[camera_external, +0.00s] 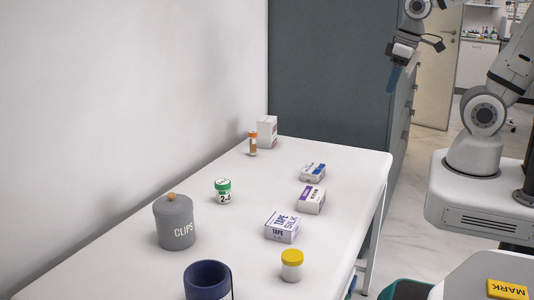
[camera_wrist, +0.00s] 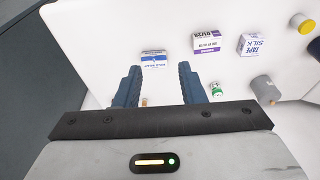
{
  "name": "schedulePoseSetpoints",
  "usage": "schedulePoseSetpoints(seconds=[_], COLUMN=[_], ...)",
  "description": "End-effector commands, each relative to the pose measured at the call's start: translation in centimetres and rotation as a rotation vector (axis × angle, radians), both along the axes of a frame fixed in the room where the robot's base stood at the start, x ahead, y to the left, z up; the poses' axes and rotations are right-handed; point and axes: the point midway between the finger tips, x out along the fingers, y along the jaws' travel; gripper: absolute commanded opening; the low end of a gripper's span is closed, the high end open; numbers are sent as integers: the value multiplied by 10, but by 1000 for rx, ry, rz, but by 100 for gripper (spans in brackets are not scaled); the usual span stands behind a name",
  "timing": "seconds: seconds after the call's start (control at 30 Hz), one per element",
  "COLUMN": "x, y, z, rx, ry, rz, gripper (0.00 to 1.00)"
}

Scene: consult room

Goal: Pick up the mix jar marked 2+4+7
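My gripper (camera_external: 393,80) hangs in the air beyond the table's far right corner, well away from the jar. In the wrist view its two blue fingers (camera_wrist: 159,70) are apart with nothing held between them.
The table (camera_external: 130,285) stands against a white wall. On it are the clips jar (camera_external: 174,222), a dark blue cup (camera_external: 208,282), a yellow-lidded jar (camera_external: 291,266), a tape box (camera_external: 282,228), two smaller boxes (camera_external: 311,200), an orange bottle (camera_external: 253,145) and a white box (camera_external: 267,132).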

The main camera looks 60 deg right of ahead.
Motion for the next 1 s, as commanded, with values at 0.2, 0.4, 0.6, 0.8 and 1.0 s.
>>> schedulePoseSetpoints(seconds=[0.2, 0.4, 0.6, 0.8, 1.0], x=[0, 0, 0, 0, 26], y=[0, 0, 0, 0, 5], z=[0, 0, 0, 0, -3], rx=[0, 0, 0, 0, 0], ry=[0, 0, 0, 0, -5], rz=[0, 0, 0, 0, 17], gripper=[36, 50, 67, 67, 67])
